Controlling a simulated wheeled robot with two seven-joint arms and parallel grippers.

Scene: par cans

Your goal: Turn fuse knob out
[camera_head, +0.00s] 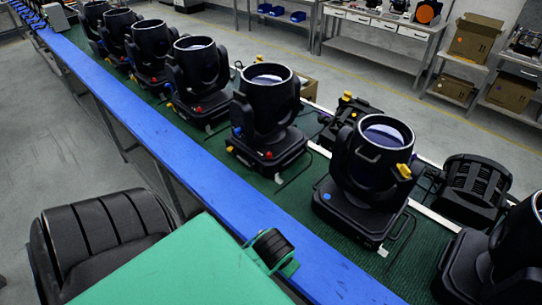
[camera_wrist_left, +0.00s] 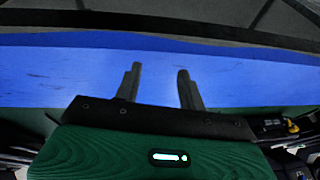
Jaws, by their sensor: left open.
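Several black par cans stand in a row on the green belt; the nearest whole one (camera_head: 372,165) is right of centre in the head view. It has a yellow knob (camera_head: 404,171) on its right side and a small blue one (camera_head: 327,196) on its base. The par can to its left (camera_head: 268,105) carries red, blue and yellow knobs low on its body and base. I cannot tell which is the fuse knob. My left gripper (camera_wrist_left: 160,70) shows two dark fingers, apart and empty, against a blue strip in the wrist view. My right gripper is not in view.
A blue rail (camera_head: 190,148) runs along the belt's near edge. Workbenches and cardboard boxes (camera_head: 474,37) stand behind, across open floor.

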